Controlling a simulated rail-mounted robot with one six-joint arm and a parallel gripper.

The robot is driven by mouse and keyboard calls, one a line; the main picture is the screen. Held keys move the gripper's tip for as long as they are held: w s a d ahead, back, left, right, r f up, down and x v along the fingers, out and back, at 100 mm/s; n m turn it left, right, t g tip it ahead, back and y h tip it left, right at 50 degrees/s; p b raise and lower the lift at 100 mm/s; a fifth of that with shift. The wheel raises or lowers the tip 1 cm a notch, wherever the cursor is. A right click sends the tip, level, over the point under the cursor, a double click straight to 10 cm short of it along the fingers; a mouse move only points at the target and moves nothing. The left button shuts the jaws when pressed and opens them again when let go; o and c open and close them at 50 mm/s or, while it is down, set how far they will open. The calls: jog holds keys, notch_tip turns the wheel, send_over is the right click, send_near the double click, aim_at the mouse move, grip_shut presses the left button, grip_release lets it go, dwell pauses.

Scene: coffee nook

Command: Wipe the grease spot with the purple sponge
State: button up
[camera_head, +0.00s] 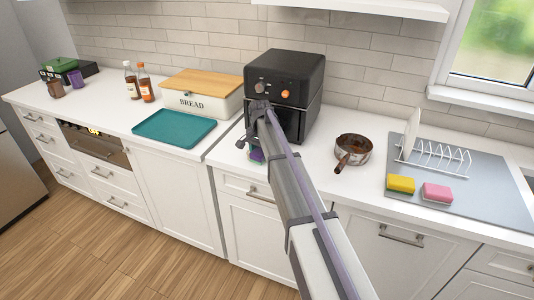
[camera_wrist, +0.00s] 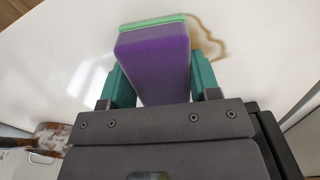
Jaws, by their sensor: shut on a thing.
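My gripper (camera_wrist: 161,82) is shut on the purple sponge (camera_wrist: 153,58), one teal finger on each side of it. The sponge has a green layer along its far edge in the wrist view. In the head view a small bit of the purple sponge (camera_head: 257,155) shows beneath my gripper, in front of the air fryer. The grease spot (camera_wrist: 221,47) is a brown smear on the white counter, right beside the sponge in the wrist view and partly hidden by the sponge and a finger. I cannot tell whether the sponge touches the counter. My arm hides the spot in the head view.
A black air fryer (camera_head: 286,88) stands just behind my gripper. A stained pan (camera_head: 353,151) is to the right, then yellow (camera_head: 400,184) and pink (camera_head: 438,192) sponges on a grey mat (camera_head: 470,180) with a dish rack. A teal tray (camera_head: 174,128) and bread box (camera_head: 200,103) are left.

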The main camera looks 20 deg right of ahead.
aim_at(245, 153)
jog(key=shift+w+a, duration=1.15)
jog(key=shift+a, duration=0.25)
jog(key=shift+w+a, duration=1.1)
jog(key=shift+a, duration=0.25)
jog(key=shift+d, duration=0.1)
jog(key=shift+s+d, duration=1.15)
jog(key=shift+d, duration=0.25)
jog(key=shift+s+d, duration=1.1)
jog(key=shift+d, duration=0.3)
jog(key=shift+s+d, duration=1.1)
jog(key=shift+d, duration=0.15)
jog(key=shift+d, duration=0.1)
